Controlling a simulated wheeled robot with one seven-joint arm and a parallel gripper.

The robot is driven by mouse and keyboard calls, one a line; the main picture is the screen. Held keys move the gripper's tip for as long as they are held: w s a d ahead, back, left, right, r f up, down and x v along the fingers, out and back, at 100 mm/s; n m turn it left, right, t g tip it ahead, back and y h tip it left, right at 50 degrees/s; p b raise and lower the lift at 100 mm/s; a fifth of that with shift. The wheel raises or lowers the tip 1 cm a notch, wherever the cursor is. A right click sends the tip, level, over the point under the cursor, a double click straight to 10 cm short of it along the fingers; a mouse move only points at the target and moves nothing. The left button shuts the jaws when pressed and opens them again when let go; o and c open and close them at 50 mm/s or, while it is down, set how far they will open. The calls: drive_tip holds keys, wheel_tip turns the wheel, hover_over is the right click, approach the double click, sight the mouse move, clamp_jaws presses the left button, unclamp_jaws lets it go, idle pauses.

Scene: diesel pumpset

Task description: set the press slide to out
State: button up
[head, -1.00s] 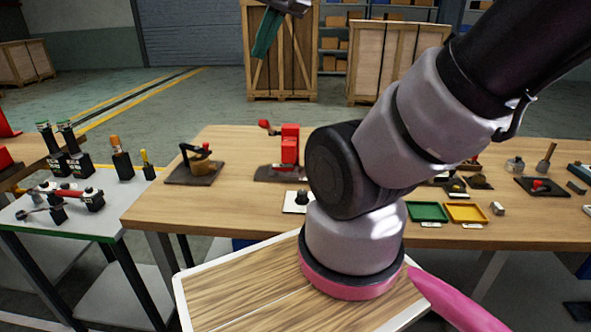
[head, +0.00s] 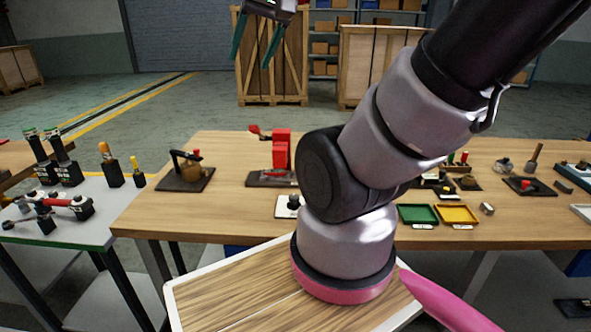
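A red upright press-like device (head: 281,152) stands on a dark base plate near the back of the wooden table, left of my arm. A red knob or handle (head: 255,131) sticks out to its upper left. I take this for the press, but I cannot make out its slide or the slide's position. My gripper (head: 254,48) is at the top of the head view, above and behind the device in the picture, with its two dark green fingers apart and nothing between them. The device is apart from my gripper.
A black-handled fixture (head: 185,172) stands to the left on the wooden table (head: 150,213). A green tray (head: 418,214) and a yellow tray (head: 456,214) lie right of my arm. A side bench (head: 75,232) with levers stands at left. My arm hides the table's middle.

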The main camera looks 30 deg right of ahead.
drive_tip(key=w+d+f+n+g+h, duration=0.25)
drive_tip(key=w+d+f+g, duration=0.25)
drive_tip(key=w+d+f, duration=1.2)
drive_tip(key=d+f, duration=0.2)
drive_tip(key=f, duration=0.5)
drive_tip(key=d+f+n+g, duration=0.1)
drive_tip(key=d+f, duration=0.1)
drive_tip(key=f, duration=0.5)
drive_tip(key=d+f+n+y, duration=0.1)
drive_tip(key=d+f, duration=0.1)
drive_tip(key=f, duration=0.6)
drive_tip(key=shift+w+d+n+g, duration=0.2)
drive_tip(key=shift+w+n+g, duration=0.1)
drive_tip(key=shift+g, duration=0.1)
clamp_jaws()
drive_tip(key=shift+r, duration=0.1)
